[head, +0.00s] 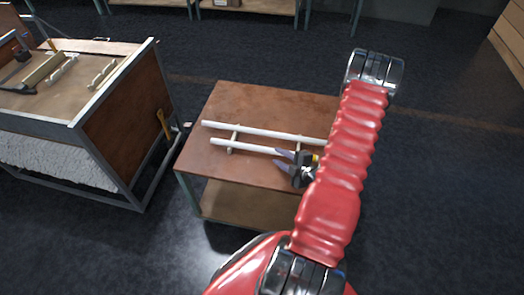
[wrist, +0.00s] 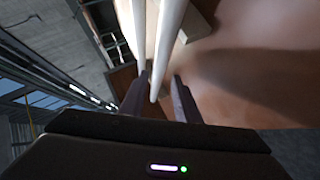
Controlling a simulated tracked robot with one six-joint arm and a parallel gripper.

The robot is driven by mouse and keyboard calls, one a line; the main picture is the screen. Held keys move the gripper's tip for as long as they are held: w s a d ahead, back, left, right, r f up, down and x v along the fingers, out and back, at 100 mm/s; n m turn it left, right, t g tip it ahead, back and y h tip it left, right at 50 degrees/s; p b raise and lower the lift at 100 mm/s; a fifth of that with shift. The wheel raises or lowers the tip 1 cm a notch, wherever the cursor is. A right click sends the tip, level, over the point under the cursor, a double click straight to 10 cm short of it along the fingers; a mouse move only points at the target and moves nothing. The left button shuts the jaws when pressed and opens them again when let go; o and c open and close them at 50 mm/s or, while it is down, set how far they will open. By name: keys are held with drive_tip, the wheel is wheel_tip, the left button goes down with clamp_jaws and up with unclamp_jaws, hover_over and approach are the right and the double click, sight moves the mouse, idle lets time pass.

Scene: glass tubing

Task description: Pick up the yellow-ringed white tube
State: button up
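Two white tubes lie roughly parallel on small supports on a brown table (head: 250,98). The far tube (head: 260,131) runs behind my arm. The near tube (head: 240,147) runs up to my gripper (head: 281,158). In the wrist view, the end of one white tube (wrist: 165,55) lies between the two dark fingers of my gripper (wrist: 160,78). The fingers are apart, with a gap on the right side. The other tube (wrist: 139,35) is to the left. A small yellow patch shows beside my gripper in the head view; I cannot tell whether it is a ring on a tube.
A metal-framed bench (head: 120,105) with wooden panels and small parts on top stands to the left. The table's left and front surface is clear. A lower shelf (head: 235,208) shows under the table. Dark floor surrounds both.

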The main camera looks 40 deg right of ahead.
sight(271, 152)
drive_tip(key=shift+x, duration=2.5)
drive_tip(key=shift+a, duration=0.1)
drive_tip(key=shift+r, duration=0.1)
drive_tip(key=shift+c, duration=0.4)
clamp_jaws()
